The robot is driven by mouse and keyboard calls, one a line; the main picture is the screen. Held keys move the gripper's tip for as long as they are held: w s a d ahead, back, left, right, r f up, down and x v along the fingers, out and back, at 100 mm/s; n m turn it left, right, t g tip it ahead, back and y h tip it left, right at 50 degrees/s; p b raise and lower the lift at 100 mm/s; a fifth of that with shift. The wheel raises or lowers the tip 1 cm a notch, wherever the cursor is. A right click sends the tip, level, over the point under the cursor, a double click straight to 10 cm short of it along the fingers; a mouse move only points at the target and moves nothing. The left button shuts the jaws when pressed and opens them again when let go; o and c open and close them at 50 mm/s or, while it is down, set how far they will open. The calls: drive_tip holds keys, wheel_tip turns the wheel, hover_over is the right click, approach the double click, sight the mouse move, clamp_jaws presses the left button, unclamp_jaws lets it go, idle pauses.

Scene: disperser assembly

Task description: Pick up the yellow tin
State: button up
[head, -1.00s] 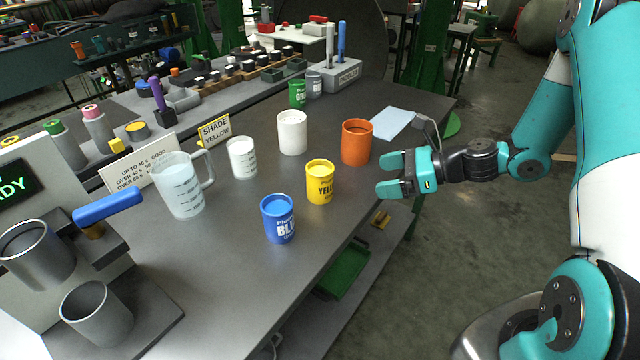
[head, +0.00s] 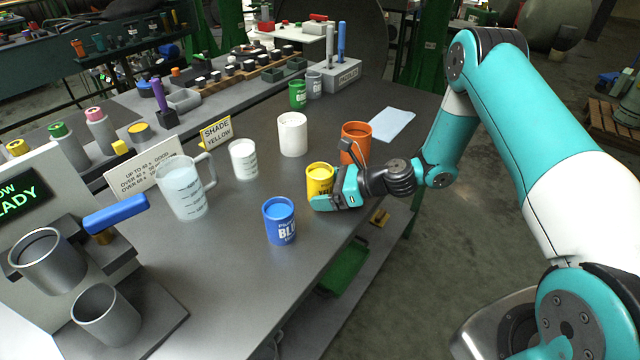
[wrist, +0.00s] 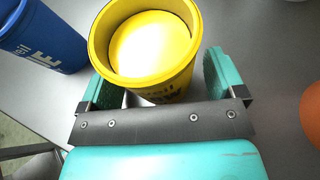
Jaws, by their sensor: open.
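The yellow tin (head: 319,178) stands upright on the grey bench, with its lower right part hidden behind my gripper (head: 335,192). In the wrist view the yellow tin (wrist: 150,50) sits between the two teal fingers of my gripper (wrist: 158,82). The jaws are open, with one finger on each side of the tin.
A blue tin (head: 279,220) stands close by, left of the gripper; an orange tin (head: 355,142) is just behind. A white tin (head: 292,134), white cup (head: 243,159) and measuring jug (head: 181,187) stand further off. The bench's right edge runs under my arm.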

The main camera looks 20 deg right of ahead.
drive_tip(key=c, duration=1.2)
drive_tip(key=shift+o, duration=0.2)
